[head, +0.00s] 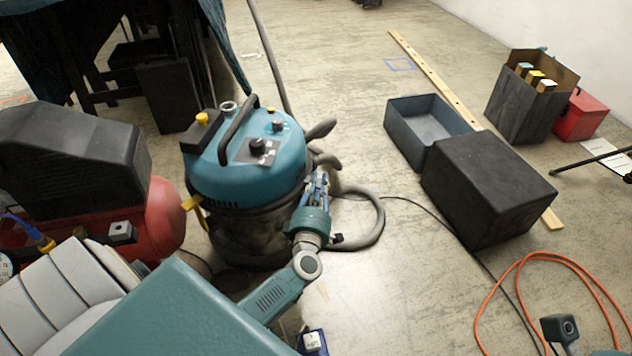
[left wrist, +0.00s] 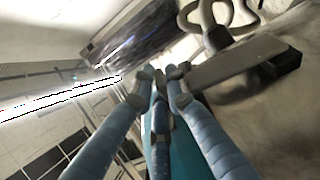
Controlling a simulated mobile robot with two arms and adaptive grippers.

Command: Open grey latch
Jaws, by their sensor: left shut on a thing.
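A vacuum cleaner (head: 250,150) with a teal lid and a dark drum stands upright on the floor in the head view. My left gripper (head: 318,182) is at the right side of its lid. In the left wrist view the blue fingers of my left gripper (left wrist: 165,78) come together at the near end of a grey bar-like latch (left wrist: 235,62), which has a dark block at its far end. The gripper is shut on this latch. In the head view the latch is hidden behind the fingers. My right gripper is not in view.
A dark hose (head: 372,235) curls on the floor right of the vacuum. A red and black compressor (head: 75,165) stands close on the left. A black box (head: 487,188) and an open grey bin (head: 425,125) are at right. An orange cable (head: 490,305) lies at lower right.

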